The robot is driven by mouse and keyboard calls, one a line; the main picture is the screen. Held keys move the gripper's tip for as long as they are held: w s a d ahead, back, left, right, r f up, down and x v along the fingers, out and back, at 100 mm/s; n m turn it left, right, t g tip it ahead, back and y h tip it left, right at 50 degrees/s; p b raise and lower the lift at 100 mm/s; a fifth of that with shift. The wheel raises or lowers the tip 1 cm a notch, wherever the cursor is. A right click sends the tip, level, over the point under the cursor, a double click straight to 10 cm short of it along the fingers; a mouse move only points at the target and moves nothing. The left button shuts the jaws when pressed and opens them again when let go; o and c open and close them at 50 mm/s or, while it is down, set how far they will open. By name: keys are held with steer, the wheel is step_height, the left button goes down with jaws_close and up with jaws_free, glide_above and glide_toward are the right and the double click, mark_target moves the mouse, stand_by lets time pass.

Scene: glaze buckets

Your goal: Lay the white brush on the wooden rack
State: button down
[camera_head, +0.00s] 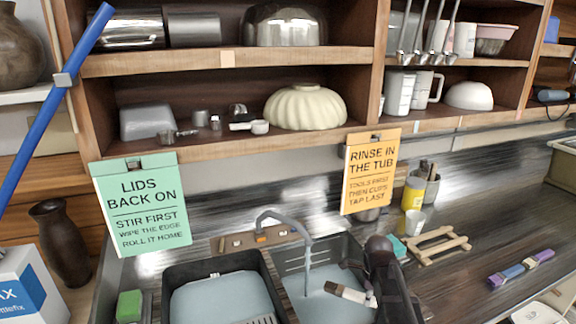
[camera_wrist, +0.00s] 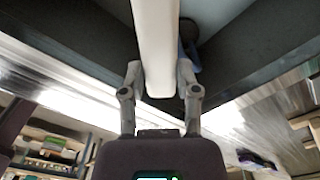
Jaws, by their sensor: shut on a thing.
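The white brush (camera_head: 350,293) is held over the right sink basin in the head view, its pale handle ending in a darker tip at the left. My gripper (camera_head: 373,297) is shut on it, and the dark wrist hides part of the grip. In the wrist view the white handle (camera_wrist: 155,45) runs between the two fingers of my gripper (camera_wrist: 159,80). The wooden rack (camera_head: 437,244) lies on the dark counter, to the right of my gripper and farther back. Its bars look bare.
Two basins (camera_head: 215,296) hold bluish water, with a tap (camera_head: 284,219) behind. A purple brush (camera_head: 521,268) lies right of the rack. A white cup (camera_head: 415,222) and yellow container (camera_head: 413,193) stand behind it. An orange sign (camera_head: 370,172) hangs above. Counter between rack and purple brush is clear.

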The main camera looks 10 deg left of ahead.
step_height(320, 180, up, 13)
steer(key=p, duration=1.3)
steer(key=shift+r, duration=0.2)
steer(key=shift+d, duration=0.1)
